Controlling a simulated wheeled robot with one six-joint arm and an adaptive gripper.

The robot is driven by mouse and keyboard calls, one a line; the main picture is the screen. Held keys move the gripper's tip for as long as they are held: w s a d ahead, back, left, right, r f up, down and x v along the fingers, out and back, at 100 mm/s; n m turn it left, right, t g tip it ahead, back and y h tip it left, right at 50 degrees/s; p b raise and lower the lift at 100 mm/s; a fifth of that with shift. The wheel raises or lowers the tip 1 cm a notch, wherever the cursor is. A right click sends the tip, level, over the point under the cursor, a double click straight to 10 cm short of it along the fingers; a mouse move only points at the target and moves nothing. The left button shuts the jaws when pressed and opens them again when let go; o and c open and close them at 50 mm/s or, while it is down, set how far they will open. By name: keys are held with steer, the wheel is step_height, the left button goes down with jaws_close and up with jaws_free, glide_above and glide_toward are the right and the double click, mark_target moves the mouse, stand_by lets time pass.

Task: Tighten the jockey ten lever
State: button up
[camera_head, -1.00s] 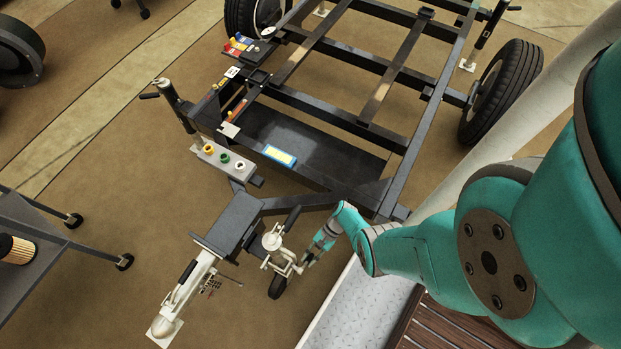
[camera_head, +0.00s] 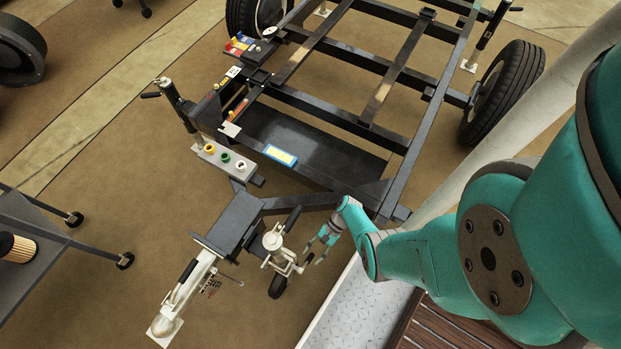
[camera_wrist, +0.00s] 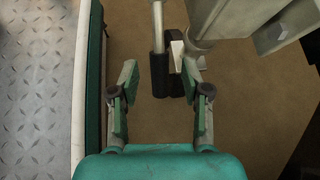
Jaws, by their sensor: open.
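The jockey wheel assembly (camera_head: 273,241) stands beside the drawbar, a pale metal column and bracket above a small black wheel (camera_head: 278,287). In the wrist view, a pale lever-like piece (camera_wrist: 177,52) and a dark grip on a thin rod (camera_wrist: 159,76) show ahead of my fingers; I cannot tell for sure which is the ten lever. My gripper (camera_head: 314,259) is just right of the jockey wheel bracket. I see nothing held.
The dark trailer frame (camera_head: 345,118) spreads behind. A metal tread plate (camera_head: 352,312) lies to the right. A cart (camera_head: 50,262) stands at left.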

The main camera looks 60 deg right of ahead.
steer(key=v, duration=0.9)
steer(key=shift+d+r, duration=0.15)
steer(key=shift+d, duration=0.15)
steer(key=shift+s, duration=0.1)
